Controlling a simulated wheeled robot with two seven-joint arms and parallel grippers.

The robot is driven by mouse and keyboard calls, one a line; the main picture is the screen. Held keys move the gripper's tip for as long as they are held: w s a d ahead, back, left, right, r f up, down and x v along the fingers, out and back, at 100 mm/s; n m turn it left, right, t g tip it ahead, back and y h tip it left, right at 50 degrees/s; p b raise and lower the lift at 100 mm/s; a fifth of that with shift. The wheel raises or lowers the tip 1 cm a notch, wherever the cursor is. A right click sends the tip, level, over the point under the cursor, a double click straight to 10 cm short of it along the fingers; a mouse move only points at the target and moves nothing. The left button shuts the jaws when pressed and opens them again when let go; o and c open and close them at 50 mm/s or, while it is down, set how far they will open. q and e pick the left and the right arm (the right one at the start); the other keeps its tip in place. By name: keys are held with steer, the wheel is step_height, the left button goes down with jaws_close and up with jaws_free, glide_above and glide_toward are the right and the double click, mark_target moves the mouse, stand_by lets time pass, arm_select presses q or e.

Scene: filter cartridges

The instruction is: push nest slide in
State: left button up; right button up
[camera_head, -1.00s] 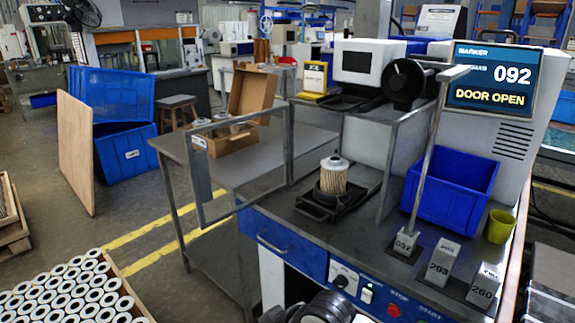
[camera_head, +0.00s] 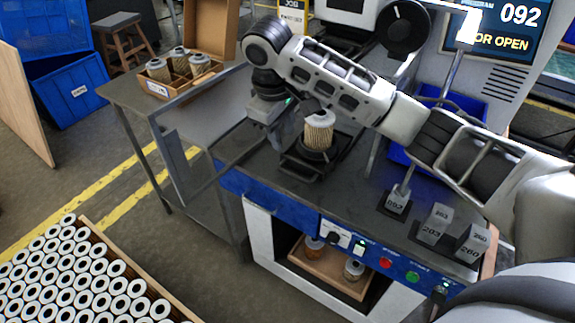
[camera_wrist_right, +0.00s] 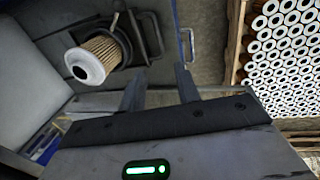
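The nest slide (camera_head: 298,168) is a black plate with a front handle on the machine's work surface, under the open door frame. A pleated beige filter cartridge (camera_head: 319,131) stands upright in its black nest. My left gripper is out of view.
The machine display (camera_head: 515,25) shows 092 and a partly covered "OR OPEN". The door frame (camera_head: 185,165) stands to the left. Marking blocks (camera_head: 436,222) stand at the front right. A cardboard box (camera_head: 180,85) with several cartridges is on the side table; a crate of cartridges (camera_head: 135,285) is at lower left.

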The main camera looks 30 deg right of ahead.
mark_target(289, 172)
steer(key=f, duration=0.4)
steer(key=w+d+f, duration=0.1)
steer(key=f, duration=0.3)
steer(key=d+f, duration=0.1)
steer(key=f, duration=0.3)
steer(key=shift+w+f+p, duration=0.15)
steer(key=shift+f+p, duration=0.1)
steer(key=shift+p, duration=0.05)
jaws_close()
